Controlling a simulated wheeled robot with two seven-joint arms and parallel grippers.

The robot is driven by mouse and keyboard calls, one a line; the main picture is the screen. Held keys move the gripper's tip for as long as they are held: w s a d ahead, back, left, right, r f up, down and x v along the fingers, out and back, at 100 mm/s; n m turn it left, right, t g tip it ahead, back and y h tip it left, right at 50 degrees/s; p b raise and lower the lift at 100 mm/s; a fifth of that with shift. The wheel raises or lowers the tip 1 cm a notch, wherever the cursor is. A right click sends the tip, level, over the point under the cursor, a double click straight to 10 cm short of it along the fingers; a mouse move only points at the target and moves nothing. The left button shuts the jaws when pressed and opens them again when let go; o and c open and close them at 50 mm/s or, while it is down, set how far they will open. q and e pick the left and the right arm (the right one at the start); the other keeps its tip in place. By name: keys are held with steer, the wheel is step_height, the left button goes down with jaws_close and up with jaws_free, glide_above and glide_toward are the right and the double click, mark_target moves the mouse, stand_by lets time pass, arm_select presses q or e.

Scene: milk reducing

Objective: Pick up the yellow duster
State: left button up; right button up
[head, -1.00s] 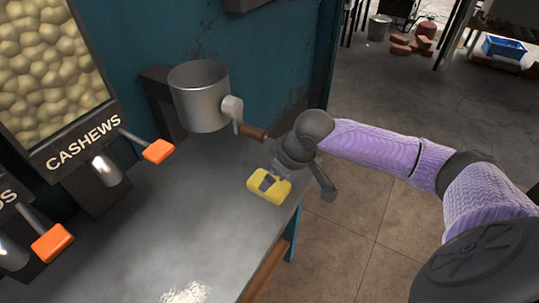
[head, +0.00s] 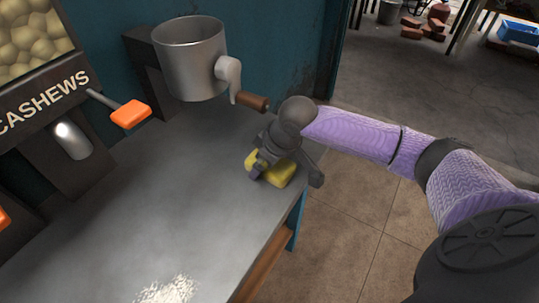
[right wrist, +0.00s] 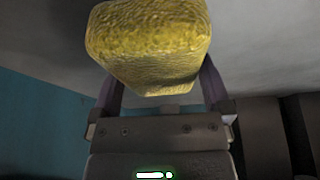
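The yellow duster (head: 281,174) is a small block lying on the grey metal table (head: 190,200) near its right edge. My right gripper (head: 287,175) is over it with fingers spread apart, one in front of the duster's left part and one off to its right. In the right wrist view the duster (right wrist: 148,45) fills the upper middle, in front of the gripper (right wrist: 160,85), with a finger on each side. The duster hides the fingertips, so contact cannot be told. My left gripper is not in view.
A metal grinder (head: 192,60) with a wooden-handled crank (head: 252,101) stands behind the duster. A cashew dispenser (head: 45,95) with an orange-tipped lever (head: 130,113) is at the left.

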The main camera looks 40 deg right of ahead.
steer(key=c, duration=0.8)
steer(key=shift+r, duration=0.2)
steer(key=shift+c, duration=0.2)
steer(key=shift+p+v, duration=0.85)
steer(key=shift+p, duration=0.15)
arm_select(q)
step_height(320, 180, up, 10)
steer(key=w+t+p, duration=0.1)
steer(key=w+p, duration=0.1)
steer(key=p, duration=0.6)
arm_select(e)
steer(key=s+d, duration=0.3)
steer(key=s, duration=0.5)
steer(key=s+d, duration=0.3)
steer(key=s, duration=0.5)
steer(key=shift+f, duration=0.25)
